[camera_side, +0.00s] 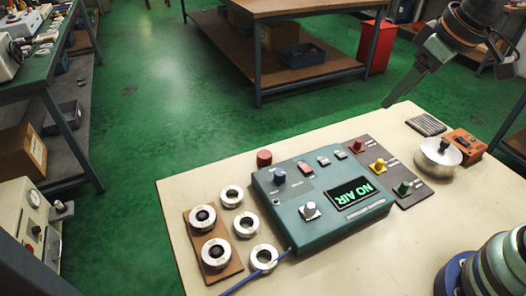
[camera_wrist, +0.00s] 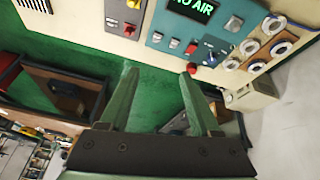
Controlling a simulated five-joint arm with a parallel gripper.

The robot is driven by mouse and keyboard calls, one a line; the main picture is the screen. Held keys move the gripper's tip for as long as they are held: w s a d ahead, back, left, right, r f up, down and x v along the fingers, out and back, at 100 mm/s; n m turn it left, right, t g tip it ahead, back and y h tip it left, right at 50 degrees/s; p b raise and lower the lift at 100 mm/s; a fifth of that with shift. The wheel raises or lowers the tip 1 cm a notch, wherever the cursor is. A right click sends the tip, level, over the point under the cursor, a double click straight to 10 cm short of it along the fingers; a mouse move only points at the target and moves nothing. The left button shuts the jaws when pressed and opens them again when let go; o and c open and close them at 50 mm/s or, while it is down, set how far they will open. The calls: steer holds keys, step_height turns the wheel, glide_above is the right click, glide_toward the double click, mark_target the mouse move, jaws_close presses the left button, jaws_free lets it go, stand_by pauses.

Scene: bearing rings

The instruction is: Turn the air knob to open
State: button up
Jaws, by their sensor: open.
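The teal control box (camera_side: 325,232) stands on the table, with its lit display (camera_side: 352,194) reading NO AIR. It carries a blue knob (camera_side: 279,176) and a pale silver knob (camera_side: 310,210); I cannot tell from labels which is the air knob. In the wrist view the box (camera_wrist: 178,17) is at the top, with the silver knob (camera_wrist: 234,23) and the blue knob (camera_wrist: 210,58) on it. My gripper (camera_wrist: 159,73) is open and empty. In the side view my gripper (camera_side: 387,104) hangs above the table's far edge, well away from the box.
A dark panel (camera_side: 386,168) with red, yellow and green knobs lies right of the box. Bearing rings (camera_side: 231,196) and a wooden board (camera_side: 235,268) with rings are left. A red cylinder (camera_side: 264,158) stands behind. A silver domed pot (camera_side: 437,158) and an orange box (camera_side: 465,147) are right.

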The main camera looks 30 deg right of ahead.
steer(key=w+a+f+n+g, duration=0.2)
steer(key=w+a+n, duration=0.4)
steer(key=a, duration=0.2)
steer(key=n+g, duration=0.2)
steer(key=n, duration=0.5)
glide_toward(280, 172)
steer(key=f, duration=0.9)
steer(key=shift+w+a, duration=0.15)
steer(key=shift+w, duration=0.05)
jaws_close()
